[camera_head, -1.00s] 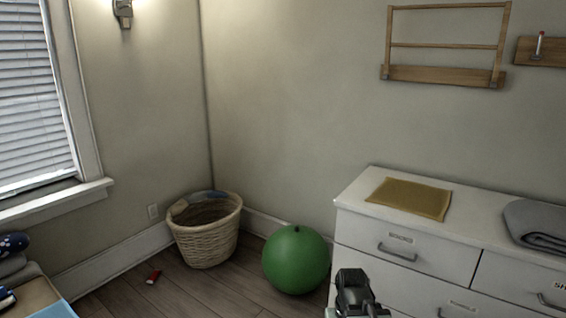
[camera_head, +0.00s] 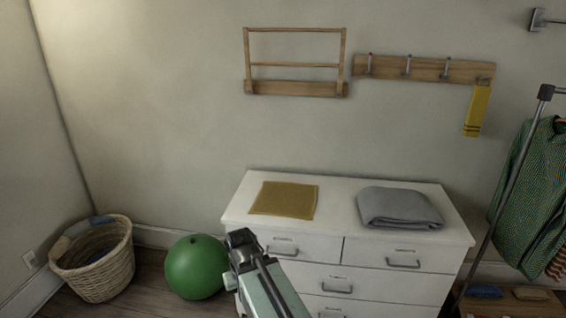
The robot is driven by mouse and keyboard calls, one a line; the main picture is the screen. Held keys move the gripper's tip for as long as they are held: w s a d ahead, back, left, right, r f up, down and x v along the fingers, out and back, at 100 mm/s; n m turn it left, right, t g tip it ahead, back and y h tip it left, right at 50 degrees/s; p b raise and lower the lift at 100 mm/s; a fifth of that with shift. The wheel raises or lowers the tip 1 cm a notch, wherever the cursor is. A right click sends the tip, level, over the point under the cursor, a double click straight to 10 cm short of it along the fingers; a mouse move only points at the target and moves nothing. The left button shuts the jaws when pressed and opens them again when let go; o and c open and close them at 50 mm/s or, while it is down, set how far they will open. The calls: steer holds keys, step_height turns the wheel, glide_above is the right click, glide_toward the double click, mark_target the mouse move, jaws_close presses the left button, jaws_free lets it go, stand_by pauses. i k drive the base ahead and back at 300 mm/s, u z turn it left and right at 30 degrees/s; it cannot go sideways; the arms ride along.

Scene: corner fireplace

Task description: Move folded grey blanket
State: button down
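The folded grey blanket (camera_head: 398,206) lies flat on the right part of the white dresser top (camera_head: 338,188). My gripper (camera_head: 241,238) is in front of the dresser's left front corner, to the left of the blanket and apart from it. Its fingertips point away from me and are too small and dark to tell whether they are open or shut. I see nothing held in it.
A mustard cloth (camera_head: 284,200) lies on the dresser's left part. A green ball (camera_head: 196,268) and a wicker basket (camera_head: 98,262) stand on the floor at left. A clothes rack (camera_head: 507,185) stands at right. A wall shelf (camera_head: 297,88) and hook rail (camera_head: 425,70) hang above.

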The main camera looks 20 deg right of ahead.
mark_target(380, 208)
steer(key=z, duration=3.4)
steer(key=i, duration=0.9)
steer(key=u, duration=3.45)
